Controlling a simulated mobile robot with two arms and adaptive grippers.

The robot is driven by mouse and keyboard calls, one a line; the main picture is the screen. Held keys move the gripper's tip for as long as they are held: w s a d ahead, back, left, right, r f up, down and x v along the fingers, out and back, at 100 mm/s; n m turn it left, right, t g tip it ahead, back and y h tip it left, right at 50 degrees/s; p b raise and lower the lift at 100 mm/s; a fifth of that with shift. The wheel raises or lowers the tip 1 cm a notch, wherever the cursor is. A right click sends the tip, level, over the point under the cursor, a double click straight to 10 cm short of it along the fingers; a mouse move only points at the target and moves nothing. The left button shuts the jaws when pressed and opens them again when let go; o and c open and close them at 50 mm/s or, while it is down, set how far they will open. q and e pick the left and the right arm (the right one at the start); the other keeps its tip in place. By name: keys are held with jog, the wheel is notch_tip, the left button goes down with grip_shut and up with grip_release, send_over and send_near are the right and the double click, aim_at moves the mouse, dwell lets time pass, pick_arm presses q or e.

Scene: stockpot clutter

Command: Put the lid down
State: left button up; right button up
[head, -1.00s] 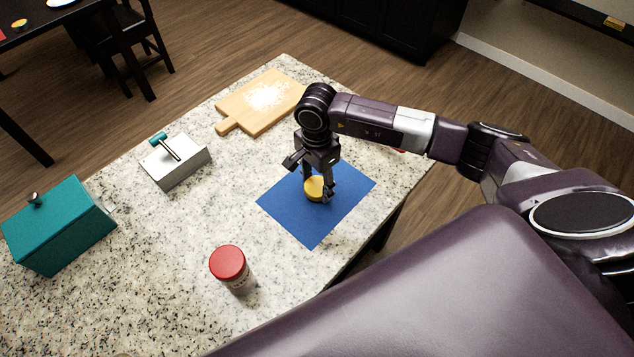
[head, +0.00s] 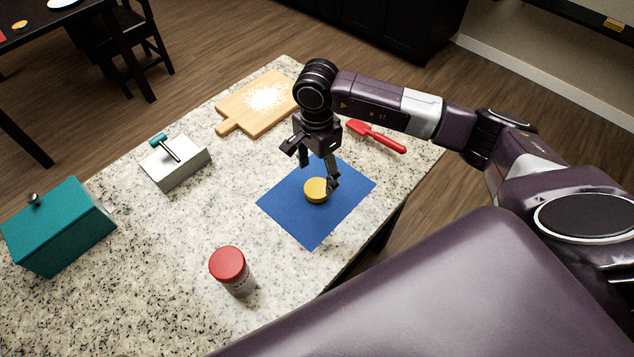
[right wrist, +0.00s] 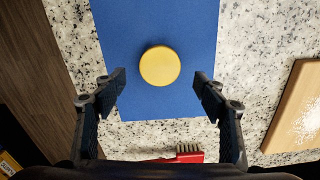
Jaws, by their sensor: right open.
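A round yellow lid (head: 315,190) lies on a blue mat (head: 310,222) on the speckled counter. My right gripper (head: 320,178) is open and empty, just above the lid. In the right wrist view, the lid (right wrist: 159,66) lies flat on the mat (right wrist: 190,20), ahead of and between the two spread fingertips (right wrist: 160,88), touching neither. My left gripper is in no frame.
A red-lidded jar (head: 231,270) stands in front of the mat. A red-handled brush (head: 376,136) lies behind it. A cutting board (head: 262,100), a white box (head: 175,165) with a teal-handled tool, and a teal box (head: 60,225) stand further left. Bare counter lies between them.

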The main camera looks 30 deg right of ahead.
aim_at(317, 188)
notch_tip(317, 188, up, 7)
jog(key=shift+b, duration=0.45)
dwell(0.3)
